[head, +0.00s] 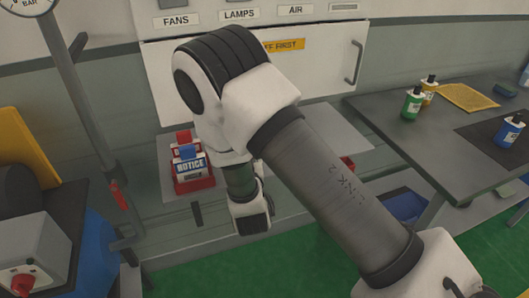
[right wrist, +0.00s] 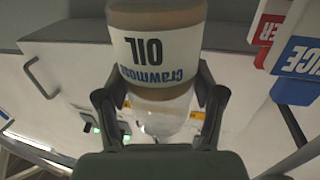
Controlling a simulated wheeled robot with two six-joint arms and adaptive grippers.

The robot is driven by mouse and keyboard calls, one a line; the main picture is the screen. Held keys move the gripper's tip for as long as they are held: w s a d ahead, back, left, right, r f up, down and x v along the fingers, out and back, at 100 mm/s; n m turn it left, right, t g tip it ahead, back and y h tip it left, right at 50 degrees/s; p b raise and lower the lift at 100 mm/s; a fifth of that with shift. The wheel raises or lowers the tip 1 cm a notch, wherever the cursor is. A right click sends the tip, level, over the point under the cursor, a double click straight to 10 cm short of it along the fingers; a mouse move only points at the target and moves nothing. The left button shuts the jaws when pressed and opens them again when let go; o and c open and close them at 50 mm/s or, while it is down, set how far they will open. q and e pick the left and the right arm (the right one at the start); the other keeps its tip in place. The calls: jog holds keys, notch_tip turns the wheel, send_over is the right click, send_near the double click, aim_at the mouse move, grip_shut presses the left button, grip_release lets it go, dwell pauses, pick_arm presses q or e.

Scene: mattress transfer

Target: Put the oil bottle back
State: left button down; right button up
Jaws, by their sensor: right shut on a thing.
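The oil bottle (right wrist: 150,48) is in the right wrist view, tan at the ends shown, with a white label reading OIL that appears upside down. My right gripper (right wrist: 160,100) is shut on it, one finger on each side. In the head view my right arm reaches from the lower right over the grey bench (head: 340,120); its fingers and the bottle are hidden behind the arm. My left gripper is in neither view.
A red holder with NOTICE signs (head: 192,170) stands on the bench just left of my right wrist. A panel (head: 320,55) with a handle is behind. On the dark table (head: 400,135) at right stand green (head: 411,104), yellow (head: 429,88) and blue (head: 509,131) bottles.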

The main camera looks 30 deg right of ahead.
jog(key=w+d+f, duration=0.1)
jog(key=d, duration=0.2)
jog(key=w+d+f+b, duration=0.1)
jog(key=w+d+f, duration=0.1)
jog(key=d, duration=0.1)
jog(key=w+d+f+b, duration=0.1)
jog(key=w+d, duration=0.1)
jog(key=d, duration=0.2)
jog(key=shift+w+f, duration=0.15)
jog(key=shift+d, duration=0.1)
jog(key=shift+f, duration=0.1)
jog(key=o, duration=1.5)
